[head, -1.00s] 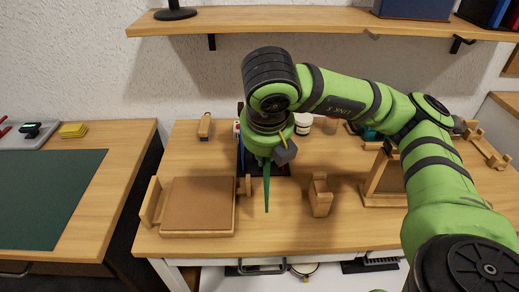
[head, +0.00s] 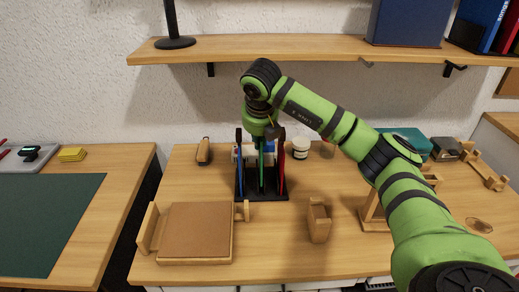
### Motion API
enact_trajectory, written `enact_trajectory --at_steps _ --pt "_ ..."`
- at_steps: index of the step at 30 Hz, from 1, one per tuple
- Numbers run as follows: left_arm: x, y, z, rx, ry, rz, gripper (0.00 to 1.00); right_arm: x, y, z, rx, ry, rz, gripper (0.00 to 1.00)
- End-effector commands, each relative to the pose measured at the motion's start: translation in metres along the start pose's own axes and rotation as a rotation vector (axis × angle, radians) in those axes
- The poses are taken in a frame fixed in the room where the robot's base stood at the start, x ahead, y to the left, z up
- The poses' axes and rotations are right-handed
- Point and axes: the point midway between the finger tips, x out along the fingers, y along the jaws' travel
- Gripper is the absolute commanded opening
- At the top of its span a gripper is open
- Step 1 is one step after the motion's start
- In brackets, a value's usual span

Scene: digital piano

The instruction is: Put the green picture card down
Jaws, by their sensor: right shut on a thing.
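The green picture card (head: 262,166) shows edge-on in the head view, upright, below my right gripper (head: 265,138). My right gripper is shut on its top edge. The card is in or just over the middle of a black rack (head: 262,196) with upright dividers. A blue-edged card (head: 241,168) stands in the rack to its left and a red-edged card (head: 281,168) to its right. I cannot tell if the green card's lower edge touches the rack's base. My left gripper is not in view.
A wooden tray-like stand (head: 195,232) lies front left, and a small wooden holder (head: 319,220) front right. A white jar (head: 300,148) stands behind the rack's right side. A shelf (head: 290,48) runs above. The table between rack and front edge is mostly clear.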

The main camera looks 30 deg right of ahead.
Motion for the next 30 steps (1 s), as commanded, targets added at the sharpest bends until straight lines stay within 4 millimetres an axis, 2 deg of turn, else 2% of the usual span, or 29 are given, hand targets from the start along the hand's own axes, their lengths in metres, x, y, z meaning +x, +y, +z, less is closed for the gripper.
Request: enact_trajectory --at_steps 6,9,23,24,25,26,30 --pt "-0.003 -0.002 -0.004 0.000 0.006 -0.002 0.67 0.028 -0.001 -0.013 0.000 0.004 -0.003 0.00" --pt "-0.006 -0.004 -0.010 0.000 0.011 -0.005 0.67 0.035 -0.001 -0.012 0.002 0.002 -0.002 0.00" --pt "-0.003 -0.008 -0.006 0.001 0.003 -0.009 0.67 0.041 0.000 -0.013 0.001 0.001 0.000 0.00" --pt "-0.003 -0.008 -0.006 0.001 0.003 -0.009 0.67 0.040 0.000 -0.013 0.001 0.001 0.000 0.18" --pt "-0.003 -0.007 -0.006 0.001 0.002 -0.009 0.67 0.040 0.000 -0.013 0.001 0.001 0.000 0.30" --pt "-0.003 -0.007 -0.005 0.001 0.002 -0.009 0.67 0.040 0.000 -0.013 0.001 0.002 0.000 0.34" --pt "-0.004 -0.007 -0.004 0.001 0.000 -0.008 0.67 0.040 0.000 -0.013 0.001 0.002 0.000 0.34"
